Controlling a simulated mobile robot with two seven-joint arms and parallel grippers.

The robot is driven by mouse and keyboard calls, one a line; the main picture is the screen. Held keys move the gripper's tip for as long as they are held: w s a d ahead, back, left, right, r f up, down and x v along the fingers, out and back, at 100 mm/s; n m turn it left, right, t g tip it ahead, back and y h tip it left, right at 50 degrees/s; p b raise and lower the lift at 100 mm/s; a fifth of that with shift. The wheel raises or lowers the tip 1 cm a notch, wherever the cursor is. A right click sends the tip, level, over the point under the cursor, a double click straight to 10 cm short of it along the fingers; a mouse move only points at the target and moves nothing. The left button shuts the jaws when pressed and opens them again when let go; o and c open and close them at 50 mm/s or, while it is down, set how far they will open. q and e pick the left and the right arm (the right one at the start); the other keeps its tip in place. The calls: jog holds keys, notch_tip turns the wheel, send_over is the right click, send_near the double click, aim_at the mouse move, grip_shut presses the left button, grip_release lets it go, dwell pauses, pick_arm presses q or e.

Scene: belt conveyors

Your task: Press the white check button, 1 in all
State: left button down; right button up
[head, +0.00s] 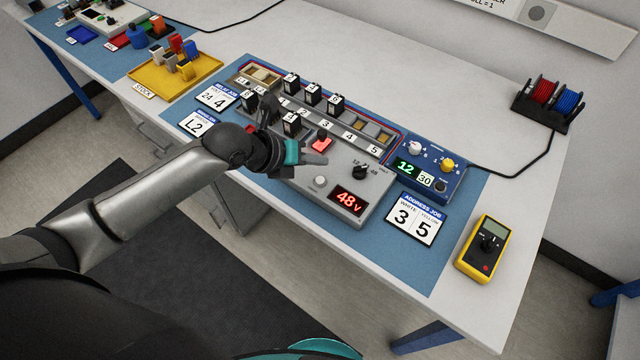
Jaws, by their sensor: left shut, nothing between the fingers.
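The white check button (320,181) is a small round knob on the front left of the grey test panel (290,185), left of a red 48 V display (348,201). My left gripper (322,159) is shut and empty. In the picture its fingertips appear just above and behind the white button, close to the red switch (321,143). The button shows clear of the fingers; the height of the fingertips over the panel is hard to tell. My right gripper is not seen.
Black relays (312,93) stand in a row behind the fingers. A black selector knob (360,172) and a blue unit (428,172) lie to the right. Number cards (415,224), a yellow meter (484,249) and a spool rack (548,104) are further right. A yellow tray (160,82) is at the left.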

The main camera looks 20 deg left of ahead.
pick_arm(q)
jog(key=shift+f+b, duration=1.3)
jog(key=shift+f, duration=0.7)
jog(key=shift+f, duration=0.1)
dwell(0.3)
jog(key=shift+f+b, duration=0.3)
jog(key=shift+f, duration=0.05)
jog(key=shift+f+b, duration=0.35)
jog(key=shift+f, duration=0.05)
dwell(0.6)
jog(key=shift+r, duration=0.15)
jog(key=shift+r+p, duration=0.65)
jog(key=shift+p, duration=0.15)
notch_tip(320, 180, up, 5)
jog(key=p, duration=0.4)
